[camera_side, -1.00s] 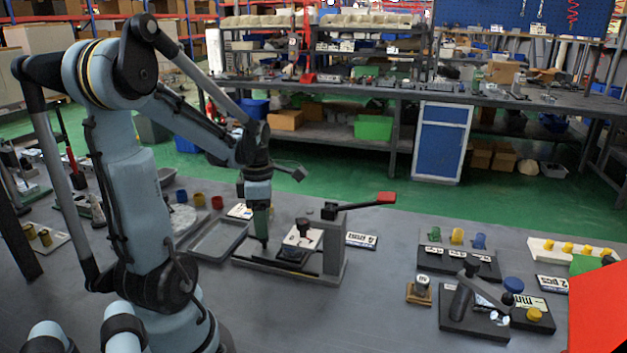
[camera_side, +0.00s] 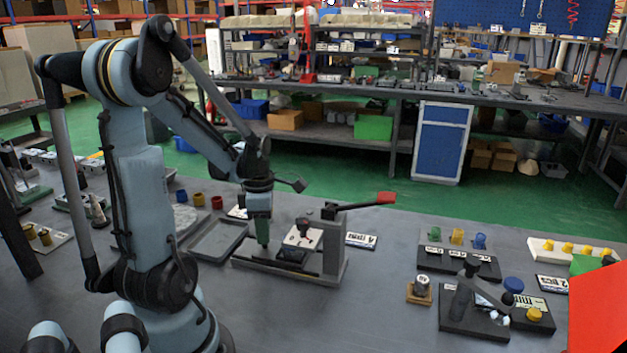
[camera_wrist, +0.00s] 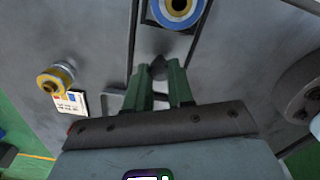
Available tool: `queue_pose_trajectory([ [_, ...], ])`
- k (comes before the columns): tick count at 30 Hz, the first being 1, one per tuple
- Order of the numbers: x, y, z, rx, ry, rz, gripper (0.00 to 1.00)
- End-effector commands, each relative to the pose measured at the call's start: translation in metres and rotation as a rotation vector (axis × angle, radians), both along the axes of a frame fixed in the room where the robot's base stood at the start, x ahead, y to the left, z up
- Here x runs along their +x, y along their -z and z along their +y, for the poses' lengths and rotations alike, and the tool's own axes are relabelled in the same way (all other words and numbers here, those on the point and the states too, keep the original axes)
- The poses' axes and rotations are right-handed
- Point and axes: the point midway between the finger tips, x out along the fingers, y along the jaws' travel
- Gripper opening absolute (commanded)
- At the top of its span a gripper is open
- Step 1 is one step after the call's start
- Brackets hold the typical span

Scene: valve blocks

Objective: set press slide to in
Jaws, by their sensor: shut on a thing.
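The press (camera_side: 332,243) is a grey frame with a red-tipped lever (camera_side: 385,198) and a long flat base, standing on the table at the middle of the side view. A dark slide block (camera_side: 292,256) lies on the base beneath a white-labelled plate. My gripper (camera_side: 263,243) points down at the left part of the press base, left of the frame. In the wrist view, the green fingers of my gripper (camera_wrist: 158,68) are shut on a small dark knob (camera_wrist: 158,64) between the tips. The knob is mostly hidden in the side view.
A grey tray (camera_side: 192,250) lies left of the press, with yellow and red cups (camera_side: 216,202) behind it. A label card (camera_side: 361,240) lies right of the press. A small knob block (camera_side: 419,292) and a black lever fixture (camera_side: 480,325) stand farther right, beyond bare table.

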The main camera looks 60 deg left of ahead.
Motion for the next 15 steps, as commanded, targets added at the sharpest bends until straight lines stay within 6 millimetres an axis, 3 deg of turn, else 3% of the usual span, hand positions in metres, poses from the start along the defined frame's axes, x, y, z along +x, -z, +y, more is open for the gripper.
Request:
queue_pose_trajectory([
  [8,0.001,0.000,-0.001,-0.002,0.001,0.001,0.00],
  [15,0.023,0.000,-0.022,-0.002,0.007,0.001,0.00],
])
